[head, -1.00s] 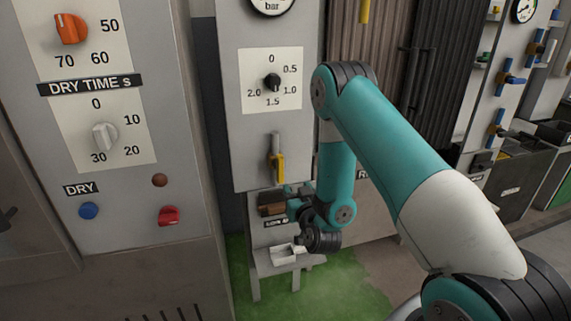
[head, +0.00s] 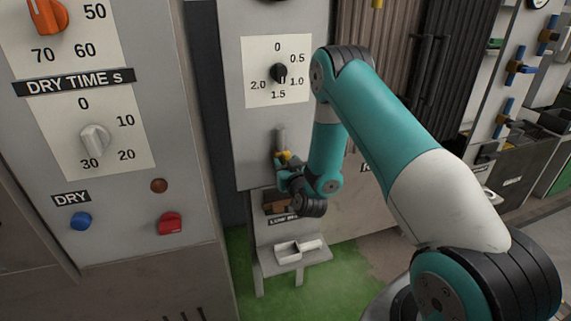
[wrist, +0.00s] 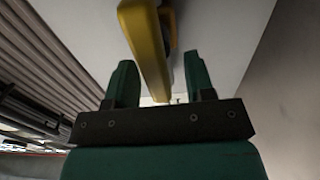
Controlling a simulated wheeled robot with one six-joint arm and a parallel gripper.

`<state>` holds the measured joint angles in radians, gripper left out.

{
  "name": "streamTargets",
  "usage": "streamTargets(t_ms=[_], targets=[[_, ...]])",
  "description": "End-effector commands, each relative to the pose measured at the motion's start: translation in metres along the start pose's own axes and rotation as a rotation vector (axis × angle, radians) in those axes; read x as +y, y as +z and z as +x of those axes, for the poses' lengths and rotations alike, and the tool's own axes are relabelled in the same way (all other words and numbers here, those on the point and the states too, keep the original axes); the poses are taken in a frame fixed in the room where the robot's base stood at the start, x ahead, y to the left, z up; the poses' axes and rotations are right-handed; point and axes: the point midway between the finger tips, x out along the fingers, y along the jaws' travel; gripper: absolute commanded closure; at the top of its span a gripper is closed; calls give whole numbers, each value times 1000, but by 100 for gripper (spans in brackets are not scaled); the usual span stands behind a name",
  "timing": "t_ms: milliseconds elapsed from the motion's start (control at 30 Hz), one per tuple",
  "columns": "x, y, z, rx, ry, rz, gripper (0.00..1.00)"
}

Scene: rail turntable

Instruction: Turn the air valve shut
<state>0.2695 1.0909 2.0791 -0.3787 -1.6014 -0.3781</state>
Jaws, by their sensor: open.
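The valve has a yellow lever handle (head: 285,156) on a short vertical grey pipe (head: 281,138), low on the grey panel with the bar dial. In the head view my gripper (head: 287,172) is up at the lever and hides most of it. In the wrist view the yellow lever (wrist: 145,45) runs down from the top edge into the space between my two green fingers. My gripper (wrist: 161,82) is open, one finger on each side of the lever. I cannot tell whether either finger touches it.
A small bench (head: 277,259) with a white tray stands below the valve. A brown box (head: 276,201) is just under the gripper. The bar dial (head: 278,72) is above. The dry-time panel (head: 110,190) with knobs and buttons stands left.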

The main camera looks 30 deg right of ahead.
Motion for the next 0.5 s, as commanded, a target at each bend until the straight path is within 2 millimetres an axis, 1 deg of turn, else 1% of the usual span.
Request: streamTargets(t_ms=[33, 67, 100, 167, 200, 233, 500], targets=[[2, 0, 0, 0, 2, 0, 51], [2, 0, 0, 0, 3, 0, 53], [3, 0, 0, 0, 3, -1, 63], [3, 0, 0, 0, 4, -1, 76], [3, 0, 0, 0, 4, -1, 86], [3, 0, 0, 0, 4, -1, 90], [3, 1, 0, 1, 3, 17, 90]])
